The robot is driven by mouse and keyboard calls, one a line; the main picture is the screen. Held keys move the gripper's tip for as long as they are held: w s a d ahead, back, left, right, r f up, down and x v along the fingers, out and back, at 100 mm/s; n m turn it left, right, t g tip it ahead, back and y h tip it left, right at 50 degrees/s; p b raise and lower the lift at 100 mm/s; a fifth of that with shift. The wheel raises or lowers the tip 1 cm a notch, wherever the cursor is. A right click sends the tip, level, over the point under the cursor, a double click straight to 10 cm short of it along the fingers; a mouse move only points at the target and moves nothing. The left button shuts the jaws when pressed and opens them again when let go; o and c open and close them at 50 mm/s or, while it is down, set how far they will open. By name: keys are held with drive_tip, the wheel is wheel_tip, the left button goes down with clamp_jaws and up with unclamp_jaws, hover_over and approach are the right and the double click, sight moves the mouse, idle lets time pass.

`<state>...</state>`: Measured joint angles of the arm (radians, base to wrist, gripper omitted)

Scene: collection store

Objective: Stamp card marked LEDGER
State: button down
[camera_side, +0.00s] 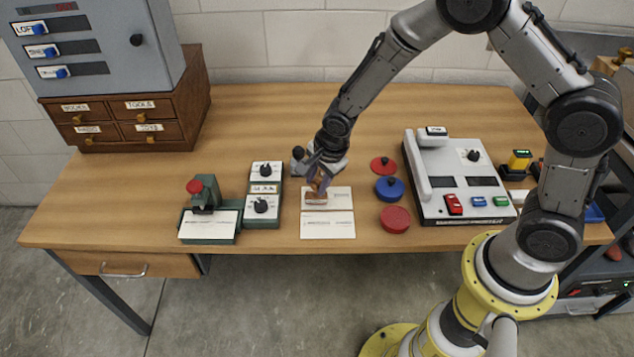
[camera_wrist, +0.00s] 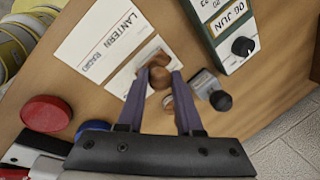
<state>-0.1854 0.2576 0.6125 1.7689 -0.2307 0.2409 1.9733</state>
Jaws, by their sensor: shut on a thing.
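My gripper (camera_side: 320,175) is shut on a brown wooden stamp (camera_side: 316,198), which also shows between the fingers in the wrist view (camera_wrist: 161,77). The stamp is over the far one of two white cards; whether it touches is not clear. That far card (camera_side: 341,198) is partly covered in the wrist view (camera_wrist: 123,83), and its heading is hidden. The near card (camera_side: 328,228) reads LANTERN in the wrist view (camera_wrist: 103,42). I cannot read LEDGER on any card.
A red pad (camera_side: 395,220), a blue lidded pad (camera_side: 388,190) and a red lidded pad (camera_side: 383,166) lie right of the cards. Left are a dial unit (camera_side: 262,212) and a green press (camera_side: 207,233) holding a card. A grey console (camera_side: 460,170) stands right.

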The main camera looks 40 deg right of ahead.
drive_tip(key=shift+r, duration=3.2)
